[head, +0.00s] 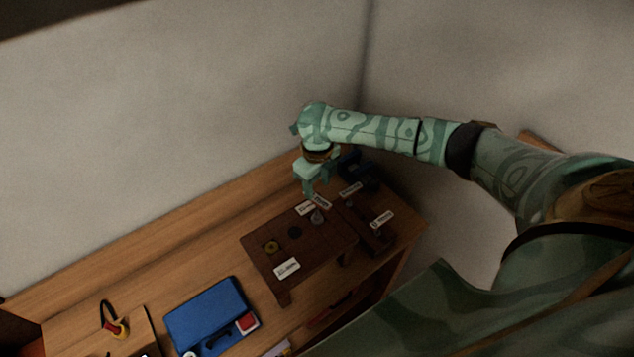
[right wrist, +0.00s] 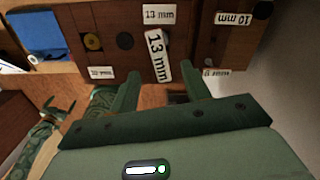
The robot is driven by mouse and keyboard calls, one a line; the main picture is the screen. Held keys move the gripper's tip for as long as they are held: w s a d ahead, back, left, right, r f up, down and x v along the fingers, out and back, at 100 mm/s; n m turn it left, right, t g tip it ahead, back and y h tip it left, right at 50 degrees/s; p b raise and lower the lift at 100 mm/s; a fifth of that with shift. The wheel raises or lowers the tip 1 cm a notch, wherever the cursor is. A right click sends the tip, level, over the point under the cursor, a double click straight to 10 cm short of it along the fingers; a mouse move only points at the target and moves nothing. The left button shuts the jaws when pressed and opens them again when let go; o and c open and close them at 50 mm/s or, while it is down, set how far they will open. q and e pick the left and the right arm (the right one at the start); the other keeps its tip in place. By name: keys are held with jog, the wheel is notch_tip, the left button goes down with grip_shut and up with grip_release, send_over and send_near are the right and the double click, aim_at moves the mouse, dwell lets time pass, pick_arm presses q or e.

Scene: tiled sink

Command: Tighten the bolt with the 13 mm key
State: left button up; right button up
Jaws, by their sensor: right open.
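My right gripper (head: 309,191) is above the back edge of a dark wooden stand (head: 262,262). In the right wrist view its two fingers (right wrist: 170,78) are apart, with nothing visibly held. A tilted white tag (right wrist: 157,56) reading "13 mm" lies just beyond the fingertips, between their lines. A second "13 mm" label (right wrist: 158,14) lies flat on the stand. The key's metal body is not clear beside the tag. A small grey piece (head: 318,216) stands near the tags; I cannot tell whether it is the bolt or part of a key.
The stand also bears a yellow round piece (head: 271,247) and a dark round piece (head: 294,232). A dark rack (head: 367,231) with labelled pieces is to its right, near the wall corner. A blue case (head: 205,312) lies left on the bench.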

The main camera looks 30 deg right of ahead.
aim_at(317, 198)
notch_tip(317, 198, down, 7)
jog(key=b, duration=0.5)
jog(key=shift+f, duration=0.2)
jog(key=c, duration=0.9)
